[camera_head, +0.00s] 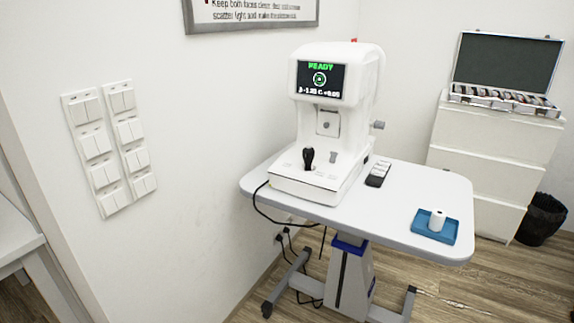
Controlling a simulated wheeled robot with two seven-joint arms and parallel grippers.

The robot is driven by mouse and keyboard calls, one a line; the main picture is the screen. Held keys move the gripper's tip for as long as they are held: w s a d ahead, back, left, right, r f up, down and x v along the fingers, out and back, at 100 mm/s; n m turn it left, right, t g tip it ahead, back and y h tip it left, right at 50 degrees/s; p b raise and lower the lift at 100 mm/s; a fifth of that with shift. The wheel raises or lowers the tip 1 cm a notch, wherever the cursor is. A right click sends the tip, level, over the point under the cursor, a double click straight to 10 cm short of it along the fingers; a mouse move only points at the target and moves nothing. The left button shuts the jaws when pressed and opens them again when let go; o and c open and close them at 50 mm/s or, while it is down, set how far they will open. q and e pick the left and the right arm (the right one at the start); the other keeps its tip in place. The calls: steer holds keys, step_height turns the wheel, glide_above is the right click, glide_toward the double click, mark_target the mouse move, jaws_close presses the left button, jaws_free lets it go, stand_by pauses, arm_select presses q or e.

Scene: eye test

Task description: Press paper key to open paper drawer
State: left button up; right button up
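A white eye-test machine (338,125) stands on a white table (425,205). Its screen (320,79) is lit and shows green "READY" text with a ring. A black joystick (308,158) and a small grey knob (333,156) stand on its base. Small marks on the base are too small to read, so I cannot tell which is the paper key. No open drawer shows on the machine. A white paper roll (437,220) stands upright in a blue tray (421,233) on the table's right part. Neither of my grippers is in view.
A dark remote-like device (378,173) lies beside the machine. A white drawer cabinet (489,145) with an open lens case (505,98) stands at the back right, near a black bin (541,217). Wall switches (110,145) are at left. Cables hang below the table.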

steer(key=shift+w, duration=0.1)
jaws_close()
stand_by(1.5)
